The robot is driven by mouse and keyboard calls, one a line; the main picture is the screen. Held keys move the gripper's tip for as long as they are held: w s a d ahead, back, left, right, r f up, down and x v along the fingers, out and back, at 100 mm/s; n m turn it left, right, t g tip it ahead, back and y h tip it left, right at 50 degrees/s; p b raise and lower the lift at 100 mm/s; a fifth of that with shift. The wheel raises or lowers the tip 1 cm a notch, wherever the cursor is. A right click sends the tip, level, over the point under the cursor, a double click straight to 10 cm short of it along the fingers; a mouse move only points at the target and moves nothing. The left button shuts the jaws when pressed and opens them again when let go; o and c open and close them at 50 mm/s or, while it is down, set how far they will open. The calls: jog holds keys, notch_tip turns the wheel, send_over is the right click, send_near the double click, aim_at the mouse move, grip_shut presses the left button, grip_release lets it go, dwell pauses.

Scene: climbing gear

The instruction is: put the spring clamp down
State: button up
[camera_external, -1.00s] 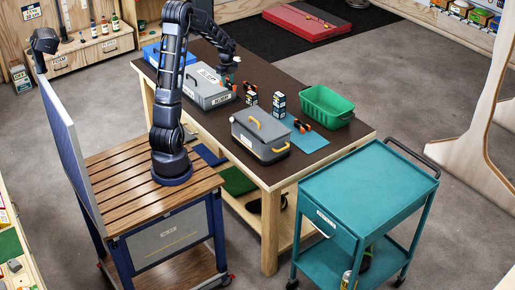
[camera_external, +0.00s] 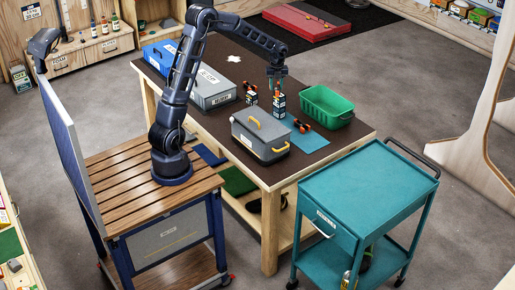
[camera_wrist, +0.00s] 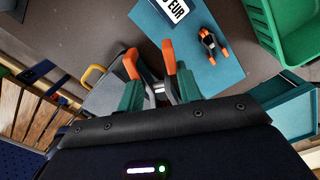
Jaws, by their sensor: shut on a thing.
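My gripper (camera_external: 277,76) is shut on a spring clamp (camera_external: 271,86) with orange ends, held above the table (camera_external: 225,125). In the external view it hangs over or near a small dark box (camera_external: 279,105). In the wrist view, my teal fingers (camera_wrist: 158,92) hold the clamp (camera_wrist: 131,65), its orange ends pointing forward; part of its body is hidden between them. A second orange-and-dark clamp (camera_external: 302,125) lies on the blue mat (camera_external: 315,141); it also shows in the wrist view (camera_wrist: 209,44). A third orange piece (camera_external: 249,87) is by another small box (camera_external: 251,99).
A grey toolbox with a yellow handle (camera_external: 260,138) stands at the front, and a green bin (camera_external: 326,105) at the right. A grey case (camera_external: 211,88) and a blue box (camera_external: 161,53) are at the left. A teal cart (camera_external: 367,188) stands alongside.

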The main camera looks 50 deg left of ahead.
jog(key=w+d+m, duration=0.3)
jog(key=w+d, duration=0.1)
jog(key=d, duration=1.1)
notch_tip(320, 180, up, 2)
jog(key=m, duration=0.9)
send_over(350, 177)
notch_tip(350, 177, down, 19)
jog(key=shift+a+f, duration=0.1)
jog(key=o, duration=1)
jog(key=shift+f, duration=0.1)
